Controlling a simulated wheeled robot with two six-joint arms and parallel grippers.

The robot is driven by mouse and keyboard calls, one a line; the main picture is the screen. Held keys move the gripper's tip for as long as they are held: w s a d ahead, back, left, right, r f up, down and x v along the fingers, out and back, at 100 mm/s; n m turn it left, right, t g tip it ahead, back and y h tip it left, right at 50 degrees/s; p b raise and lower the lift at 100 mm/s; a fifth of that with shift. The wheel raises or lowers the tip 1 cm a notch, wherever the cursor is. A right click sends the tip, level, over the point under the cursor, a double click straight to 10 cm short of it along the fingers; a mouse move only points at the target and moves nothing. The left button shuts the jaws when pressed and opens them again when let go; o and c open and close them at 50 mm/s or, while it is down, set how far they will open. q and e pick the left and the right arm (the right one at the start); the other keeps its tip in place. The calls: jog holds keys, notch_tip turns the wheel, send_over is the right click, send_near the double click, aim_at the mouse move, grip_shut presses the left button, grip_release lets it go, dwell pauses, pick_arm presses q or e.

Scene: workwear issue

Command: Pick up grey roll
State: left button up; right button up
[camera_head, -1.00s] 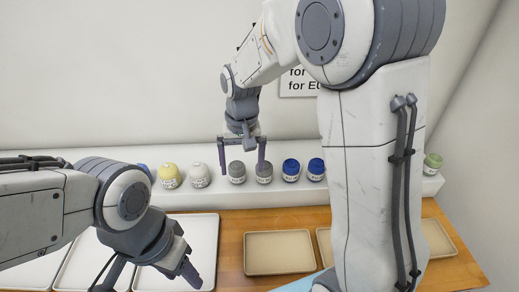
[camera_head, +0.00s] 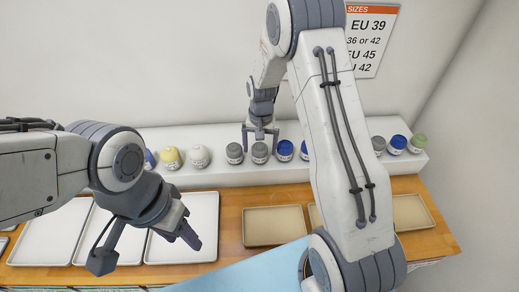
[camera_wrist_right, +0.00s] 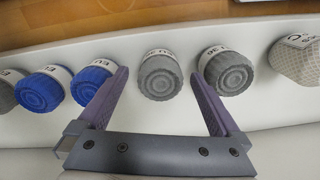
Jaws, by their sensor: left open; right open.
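Two grey rolls with white labels stand side by side on the white shelf: a left one (camera_head: 234,154) and a right one (camera_head: 260,154). My right gripper (camera_head: 261,132) is open above the right one. In the right wrist view the right gripper's fingers (camera_wrist_right: 159,76) spread to either side of that grey roll (camera_wrist_right: 160,80), without visible contact. The other grey roll (camera_wrist_right: 230,72) lies just outside one finger. A further grey roll (camera_head: 379,146) stands at the right of the shelf. My left gripper (camera_head: 146,252) is open and empty over the white trays.
Blue rolls (camera_head: 285,152) stand close beside the grey one, with white (camera_head: 200,158) and yellow (camera_head: 171,159) rolls to the left and a green one (camera_head: 419,143) far right. White trays (camera_head: 183,252) and beige trays (camera_head: 272,226) lie on the wooden table before the shelf.

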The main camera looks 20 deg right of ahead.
jog(key=shift+f, duration=0.65)
jog(key=c, duration=1.4)
jog(key=shift+c, duration=0.2)
jog(key=shift+r, duration=0.1)
